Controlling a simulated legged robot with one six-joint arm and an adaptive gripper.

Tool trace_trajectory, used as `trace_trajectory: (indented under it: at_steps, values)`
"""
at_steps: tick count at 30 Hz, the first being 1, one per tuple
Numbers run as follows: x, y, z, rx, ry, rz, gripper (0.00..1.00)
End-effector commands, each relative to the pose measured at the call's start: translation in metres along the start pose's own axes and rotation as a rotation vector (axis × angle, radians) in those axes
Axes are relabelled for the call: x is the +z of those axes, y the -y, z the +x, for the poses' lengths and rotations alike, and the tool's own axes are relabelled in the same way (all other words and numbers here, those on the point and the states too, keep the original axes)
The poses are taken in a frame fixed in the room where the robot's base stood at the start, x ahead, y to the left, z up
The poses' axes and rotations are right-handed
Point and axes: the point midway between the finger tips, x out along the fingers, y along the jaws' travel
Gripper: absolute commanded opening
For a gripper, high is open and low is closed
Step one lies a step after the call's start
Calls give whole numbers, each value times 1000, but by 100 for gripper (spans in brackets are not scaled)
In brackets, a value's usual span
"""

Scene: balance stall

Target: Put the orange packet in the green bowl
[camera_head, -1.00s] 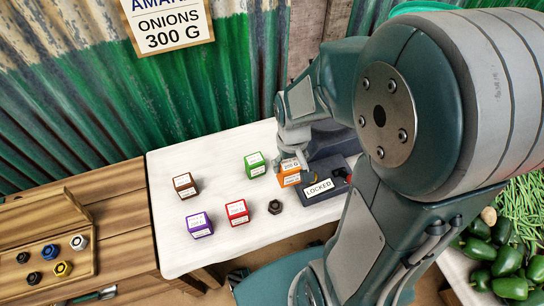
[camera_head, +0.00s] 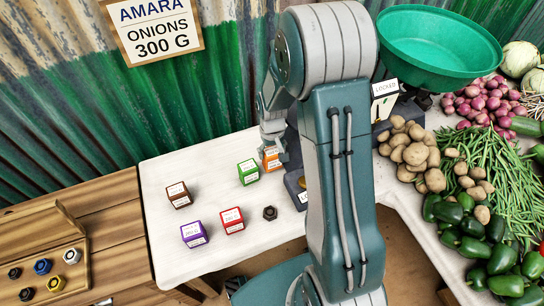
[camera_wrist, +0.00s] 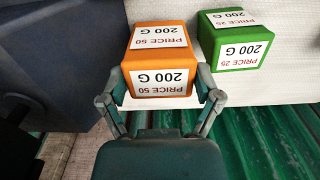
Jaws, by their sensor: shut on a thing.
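The orange packet (camera_wrist: 158,60) is a cube with white labels reading "PRICE 50" and "200 G". My gripper (camera_wrist: 161,88) is shut on it, with one finger on each side in the wrist view. In the head view the orange packet (camera_head: 271,158) shows partly beside my gripper (camera_head: 272,140), at the right end of the packets on the white table. I cannot tell whether it touches the table. The green bowl (camera_head: 438,45) is wide and sits on a scale at the upper right. My arm hides part of the scale.
Green (camera_head: 248,171), red (camera_head: 232,220), purple (camera_head: 194,234) and brown (camera_head: 178,194) packets and a dark hex weight (camera_head: 270,213) stand on the white table (camera_head: 165,262). Potatoes (camera_head: 410,145), onions (camera_head: 482,98) and green peppers (camera_head: 480,250) lie at right. A wooden tray (camera_head: 75,275) is at left.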

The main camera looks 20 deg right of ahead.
Motion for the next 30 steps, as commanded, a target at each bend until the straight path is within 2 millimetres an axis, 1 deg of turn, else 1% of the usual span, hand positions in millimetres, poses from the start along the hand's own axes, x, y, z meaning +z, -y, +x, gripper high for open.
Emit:
trace_trajectory:
  at_steps: [3, 6, 16, 17, 18, 30]
  values:
    - [0, 0, 20, -1, 5, 0, 24]
    - [0, 0, 31, 0, 3, 0, 24]
    - [0, 0, 34, 0, 1, 0, 24]
    - [0, 0, 34, 0, 1, 0, 95]
    - [0, 0, 33, 0, 1, 0, 100]
    - [-1, 0, 32, 0, 0, 0, 100]
